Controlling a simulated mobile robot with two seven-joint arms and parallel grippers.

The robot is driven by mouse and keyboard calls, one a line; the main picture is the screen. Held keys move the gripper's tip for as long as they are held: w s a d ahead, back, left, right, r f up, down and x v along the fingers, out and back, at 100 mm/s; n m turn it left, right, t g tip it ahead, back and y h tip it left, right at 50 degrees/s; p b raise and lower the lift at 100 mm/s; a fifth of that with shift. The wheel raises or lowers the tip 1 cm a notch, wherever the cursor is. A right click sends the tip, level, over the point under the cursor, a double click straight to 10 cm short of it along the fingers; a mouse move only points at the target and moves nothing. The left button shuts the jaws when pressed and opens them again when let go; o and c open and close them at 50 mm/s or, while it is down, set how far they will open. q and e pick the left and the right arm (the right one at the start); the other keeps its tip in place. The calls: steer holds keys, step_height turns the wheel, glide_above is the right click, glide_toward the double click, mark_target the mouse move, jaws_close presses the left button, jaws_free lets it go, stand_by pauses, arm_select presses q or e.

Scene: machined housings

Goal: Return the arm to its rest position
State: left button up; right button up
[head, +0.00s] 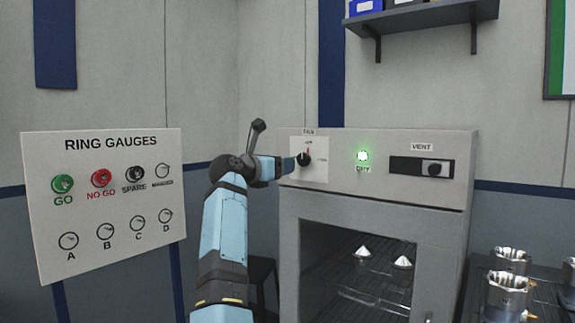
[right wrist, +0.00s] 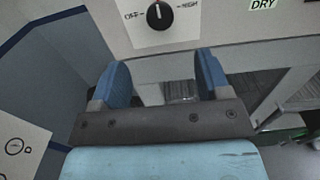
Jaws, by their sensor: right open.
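My right arm (head: 226,235) reaches up from the bottom of the head view. Its gripper (head: 286,165) is beside the black fan knob (head: 305,159) on the grey cabinet (head: 375,185). In the right wrist view the gripper (right wrist: 162,70) is open, with its two blue fingers apart and nothing between them. The knob (right wrist: 159,16) shows beyond the fingertips, apart from them. It sits on a white plate marked OFF at left and HIGH at right, and its red mark points up. My left gripper is out of view.
A green lamp (head: 362,156) is lit beside a vent slider (head: 432,169). The ring gauges board (head: 110,200) stands left of my arm. A wall shelf (head: 425,17) hangs above. Metal housings (head: 507,292) stand at the right. White cones (head: 402,262) show through the cabinet window.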

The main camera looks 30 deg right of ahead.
steer(key=shift+s+a, duration=0.2)
steer(key=shift+a, duration=0.3)
